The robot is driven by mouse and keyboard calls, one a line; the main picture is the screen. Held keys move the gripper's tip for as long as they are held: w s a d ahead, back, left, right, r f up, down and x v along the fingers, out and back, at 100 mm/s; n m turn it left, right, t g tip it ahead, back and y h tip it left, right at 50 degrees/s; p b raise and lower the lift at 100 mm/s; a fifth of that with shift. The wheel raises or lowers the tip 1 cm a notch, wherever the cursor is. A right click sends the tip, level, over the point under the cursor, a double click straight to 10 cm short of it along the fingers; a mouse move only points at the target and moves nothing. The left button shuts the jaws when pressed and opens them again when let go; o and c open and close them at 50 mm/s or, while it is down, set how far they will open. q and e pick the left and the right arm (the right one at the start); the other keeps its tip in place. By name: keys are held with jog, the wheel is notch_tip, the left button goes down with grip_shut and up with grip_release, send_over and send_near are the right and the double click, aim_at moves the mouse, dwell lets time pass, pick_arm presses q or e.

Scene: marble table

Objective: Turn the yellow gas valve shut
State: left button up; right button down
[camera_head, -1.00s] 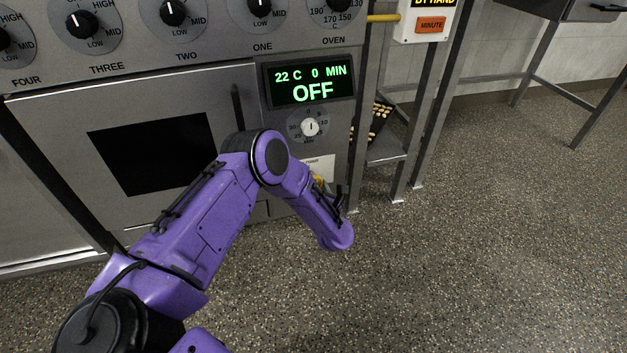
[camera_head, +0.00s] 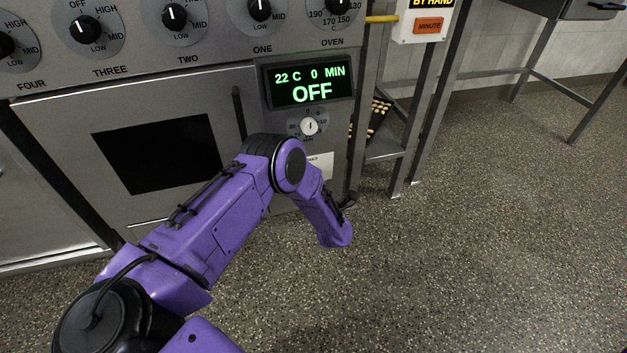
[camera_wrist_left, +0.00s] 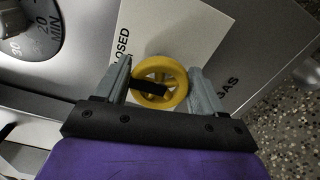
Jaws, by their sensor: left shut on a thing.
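The yellow gas valve (camera_wrist_left: 181,82) is a small round hand wheel with spokes, in the middle of the left wrist view. A short black bar crosses its lower left part. My left gripper (camera_wrist_left: 160,71) has one finger on each side of the wheel and is shut on it. A pale placard (camera_wrist_left: 165,30) behind the wheel shows letters ending in "OSED", and "GAS" is readable to the right. In the head view my purple left arm covers the valve, and only part of the placard (camera_head: 321,165) shows. My right gripper is in neither view.
A timer knob (camera_head: 309,126) and an oven display (camera_head: 310,81) reading "OFF" sit above the placard. A vertical oven door handle (camera_head: 239,111) is to the left. A metal rack (camera_head: 384,149) with a tray stands to the right. The speckled floor (camera_head: 470,240) at right is clear.

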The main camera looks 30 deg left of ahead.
pick_arm(q)
jog(key=shift+d, duration=0.15)
dwell(0.3)
jog(key=o, duration=1)
jog(key=p+v, duration=0.3)
jog(key=v, duration=0.7)
jog(key=shift+s+d, duration=0.1)
jog(key=shift+s, duration=0.1)
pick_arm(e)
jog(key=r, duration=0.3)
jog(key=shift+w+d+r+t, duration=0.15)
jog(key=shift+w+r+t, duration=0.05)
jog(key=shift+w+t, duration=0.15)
pick_arm(q)
jog(key=shift+p, duration=0.3)
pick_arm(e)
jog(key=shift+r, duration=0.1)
